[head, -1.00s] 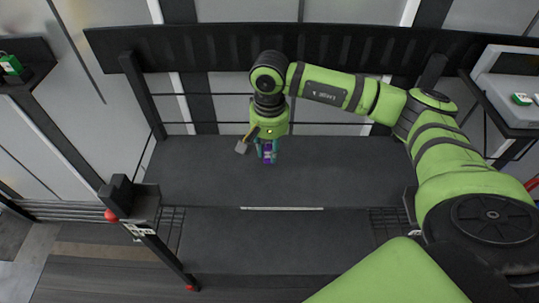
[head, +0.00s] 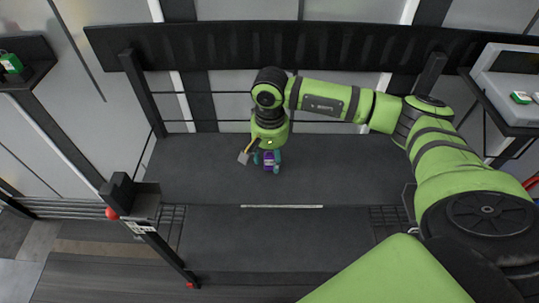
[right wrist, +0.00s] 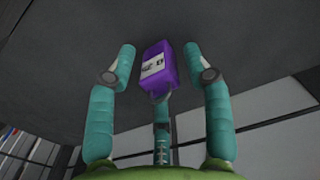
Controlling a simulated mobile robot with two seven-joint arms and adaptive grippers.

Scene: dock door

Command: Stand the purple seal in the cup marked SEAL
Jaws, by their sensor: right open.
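The purple seal (head: 268,158) is a small block with a white label, near the back of the dark grey platform. In the right wrist view the seal (right wrist: 167,62) sits between the teal fingers with a gap on both sides. My right gripper (head: 267,163) is open around it, pointing down. I cannot tell how the seal's base meets the platform. A dark box-shaped holder (head: 146,201) on the left post carries a white label too small to read; I cannot confirm it is the cup marked SEAL. My left gripper is not in view.
The dark platform (head: 340,175) is otherwise bare around the gripper. A black ribbed beam (head: 200,45) runs along the back. A red ball (head: 111,214) sits beside the left holder. Side shelves hold a green item at left (head: 11,64) and another at right (head: 521,98).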

